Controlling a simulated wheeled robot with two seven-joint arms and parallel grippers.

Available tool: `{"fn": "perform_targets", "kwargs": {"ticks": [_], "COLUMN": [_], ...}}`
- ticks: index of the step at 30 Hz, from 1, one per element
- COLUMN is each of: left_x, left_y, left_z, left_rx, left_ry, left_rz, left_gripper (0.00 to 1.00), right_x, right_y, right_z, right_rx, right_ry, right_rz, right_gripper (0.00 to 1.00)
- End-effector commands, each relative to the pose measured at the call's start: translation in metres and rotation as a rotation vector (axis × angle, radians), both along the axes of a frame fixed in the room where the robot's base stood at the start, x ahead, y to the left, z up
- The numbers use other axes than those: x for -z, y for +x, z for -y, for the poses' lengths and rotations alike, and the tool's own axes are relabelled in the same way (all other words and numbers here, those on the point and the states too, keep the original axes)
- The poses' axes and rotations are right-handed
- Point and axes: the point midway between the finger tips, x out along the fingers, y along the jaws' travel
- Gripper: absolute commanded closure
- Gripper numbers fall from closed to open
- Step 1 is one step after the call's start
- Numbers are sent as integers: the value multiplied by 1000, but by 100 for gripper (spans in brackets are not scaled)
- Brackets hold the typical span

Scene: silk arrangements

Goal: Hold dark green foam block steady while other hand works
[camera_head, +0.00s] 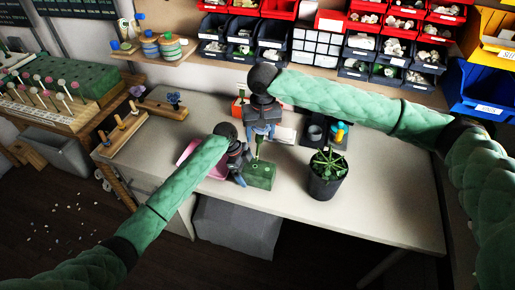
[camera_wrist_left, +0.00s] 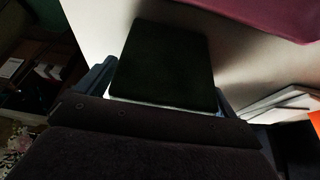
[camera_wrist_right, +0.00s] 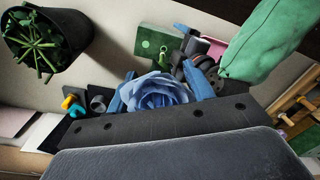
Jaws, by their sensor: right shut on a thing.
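The green foam block (camera_head: 259,176) sits on the table near its front edge. It also shows in the right wrist view (camera_wrist_right: 146,43) and as a dark slab in the left wrist view (camera_wrist_left: 163,65). My left gripper (camera_head: 241,170) is at the block's left side, its fingers wide apart, one at each side of the block in the left wrist view; whether they touch it is unclear. My right gripper (camera_head: 263,130) is above the block, shut on a blue flower (camera_wrist_right: 158,90). Its green stem (camera_head: 257,151) points down to the block's top; the tip's contact is unclear.
A potted plant (camera_head: 326,174) stands right of the block. A pink tray (camera_head: 203,163) lies behind my left gripper. A dark cup (camera_head: 315,132) and yellow and blue objects stand behind the plant. A wooden peg rack (camera_head: 124,131) is at the left. The table's right side is clear.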

Motion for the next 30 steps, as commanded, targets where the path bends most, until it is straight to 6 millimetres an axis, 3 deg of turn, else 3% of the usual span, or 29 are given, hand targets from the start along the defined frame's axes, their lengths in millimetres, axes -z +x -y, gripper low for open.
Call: {"fn": "perform_targets", "kwargs": {"ticks": [11, 24, 30], "left_x": [-10, -83, -104], "left_y": [2, 12, 14], "left_z": [-4, -33, -41], "left_rx": [1, -1, 0], "left_ry": [0, 1, 0], "left_rz": [1, 2, 1], "left_gripper": [6, 6, 6], "right_x": [0, 0, 0], "right_y": [0, 0, 0], "right_z": [0, 0, 0], "right_rx": [0, 0, 0], "right_ry": [0, 0, 0], "right_rz": [0, 0, 0], "right_gripper": [73, 73, 73]}}
